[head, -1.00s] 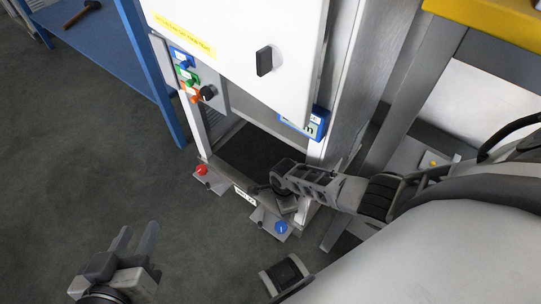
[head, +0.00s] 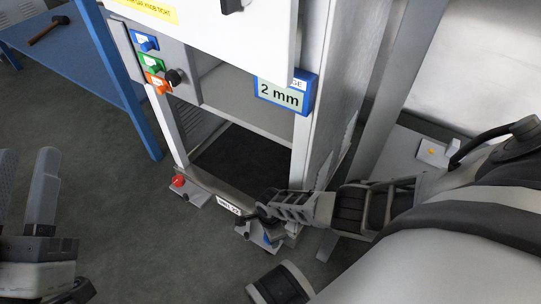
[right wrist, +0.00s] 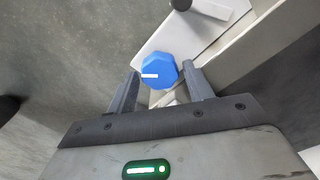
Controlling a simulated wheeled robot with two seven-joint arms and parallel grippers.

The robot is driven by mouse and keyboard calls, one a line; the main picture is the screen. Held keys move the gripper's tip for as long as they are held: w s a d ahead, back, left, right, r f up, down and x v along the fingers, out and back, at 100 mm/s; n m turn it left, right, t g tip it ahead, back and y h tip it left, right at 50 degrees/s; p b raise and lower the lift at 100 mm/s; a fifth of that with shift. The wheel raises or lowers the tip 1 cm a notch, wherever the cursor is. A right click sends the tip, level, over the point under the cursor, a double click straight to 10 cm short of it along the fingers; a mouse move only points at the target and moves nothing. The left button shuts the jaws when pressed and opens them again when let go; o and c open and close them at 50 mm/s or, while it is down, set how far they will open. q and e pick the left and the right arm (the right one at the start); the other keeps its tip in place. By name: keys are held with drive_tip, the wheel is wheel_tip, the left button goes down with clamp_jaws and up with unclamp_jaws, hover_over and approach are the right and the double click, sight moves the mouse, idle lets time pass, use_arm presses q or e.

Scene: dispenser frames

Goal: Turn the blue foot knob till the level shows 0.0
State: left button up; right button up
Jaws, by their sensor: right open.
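The blue foot knob (right wrist: 159,72) is faceted with a white mark, on a pale foot plate low at the dispenser frame. In the right wrist view it lies between the open fingertips of my right gripper (right wrist: 161,76); I cannot tell whether they touch it. In the head view my right gripper (head: 264,213) is over the front right foot, and the knob is mostly hidden. A blue-framed display (head: 282,93) on the frame reads "2 mm", with part of its label cut off by the door. My left gripper (head: 24,195) is open and empty at the left edge.
A red knob (head: 178,182) sits on the front left foot. Blue, green and orange labelled parts and a black knob (head: 174,77) are on the frame's panel. A blue table (head: 85,60) with a hammer (head: 48,30) stands left. The floor in front is clear.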

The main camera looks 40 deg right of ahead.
use_arm(q)
drive_tip(key=shift+s+r+m+h, duration=0.15)
drive_tip(key=shift+r+m+h, duration=0.35)
drive_tip(key=shift+r+m, duration=0.15)
use_arm(e)
drive_tip(key=shift+f, duration=0.3)
drive_tip(key=c, duration=0.7)
drive_tip(key=shift+a+n, duration=0.1)
drive_tip(key=shift+n, duration=1)
drive_tip(key=n, duration=0.3)
use_arm(q)
drive_tip(key=shift+f+n+y, duration=0.45)
drive_tip(key=shift+f+y, duration=0.05)
drive_tip(key=shift+f, duration=0.05)
use_arm(e)
drive_tip(key=shift+n, duration=2.1)
use_arm(q)
drive_tip(key=shift+r, duration=0.2)
